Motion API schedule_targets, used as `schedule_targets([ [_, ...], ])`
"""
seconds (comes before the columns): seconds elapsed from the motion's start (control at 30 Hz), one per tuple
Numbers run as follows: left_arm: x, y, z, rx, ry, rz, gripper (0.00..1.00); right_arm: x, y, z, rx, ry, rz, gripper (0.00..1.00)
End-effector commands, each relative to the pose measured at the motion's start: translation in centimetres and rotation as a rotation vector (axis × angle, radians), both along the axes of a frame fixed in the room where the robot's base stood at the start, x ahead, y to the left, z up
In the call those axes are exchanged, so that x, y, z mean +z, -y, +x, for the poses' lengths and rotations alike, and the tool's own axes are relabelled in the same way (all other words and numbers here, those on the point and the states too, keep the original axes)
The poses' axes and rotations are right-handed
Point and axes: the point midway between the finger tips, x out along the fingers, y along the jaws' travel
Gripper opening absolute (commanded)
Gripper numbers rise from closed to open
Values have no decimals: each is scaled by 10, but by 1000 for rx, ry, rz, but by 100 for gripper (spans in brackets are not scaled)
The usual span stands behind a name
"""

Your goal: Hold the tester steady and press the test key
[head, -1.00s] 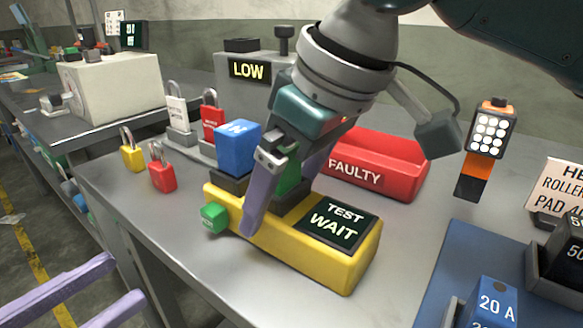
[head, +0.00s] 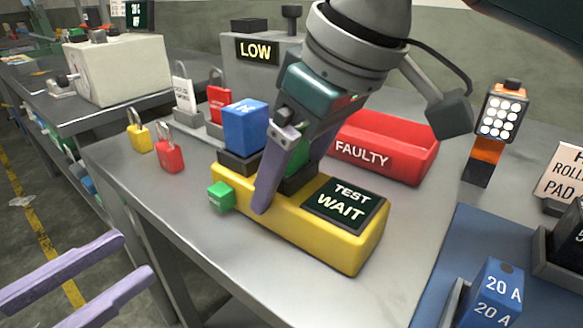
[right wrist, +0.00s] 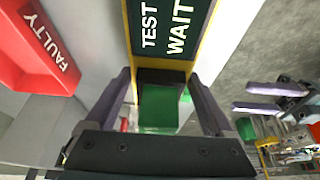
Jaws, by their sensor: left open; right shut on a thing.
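The yellow tester (head: 290,233) lies on the grey bench, its display (head: 346,208) reading "TEST WAIT". A green test key (head: 221,196) sticks out at its left end. The display (right wrist: 168,28) also shows in the right wrist view. My left gripper (head: 137,255) is open and empty, left of the bench edge and apart from the key.
A red "FAULTY" tray (head: 385,160) stands behind the tester. Red (head: 169,150) and yellow (head: 139,133) padlocks stand to its left. A grey "LOW" unit (head: 232,75) stands behind. A blue mat (head: 450,250) with a 20 A block (head: 497,290) lies at right. Bench front-left of the tester is clear.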

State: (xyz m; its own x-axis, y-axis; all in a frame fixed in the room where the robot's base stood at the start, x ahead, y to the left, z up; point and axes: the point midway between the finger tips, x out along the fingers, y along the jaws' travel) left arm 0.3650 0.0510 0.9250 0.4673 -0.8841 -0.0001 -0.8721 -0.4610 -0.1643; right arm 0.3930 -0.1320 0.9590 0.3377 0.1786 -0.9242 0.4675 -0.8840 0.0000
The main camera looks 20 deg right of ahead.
Motion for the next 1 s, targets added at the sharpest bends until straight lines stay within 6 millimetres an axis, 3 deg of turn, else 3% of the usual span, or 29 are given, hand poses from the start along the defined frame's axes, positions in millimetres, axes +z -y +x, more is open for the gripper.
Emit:
schedule_targets([
  [0.13, 0, 0, 0, 0, 0, 0, 50, 1, 0, 0, 0, 2, 1, 0],
  [0.2, 0, 0, 0, 0, 0, 0, 50, 1, 0, 0, 0, 2, 1, 0],
  [0.63, 0, 0, 0, 0, 0, 0, 2, 1, 0, 0, 0, 3, 1, 0],
  [1.0, 0, 0, 0, 0, 0, 0, 0, 1, 0, 1, 0, 3, 1, 0],
])
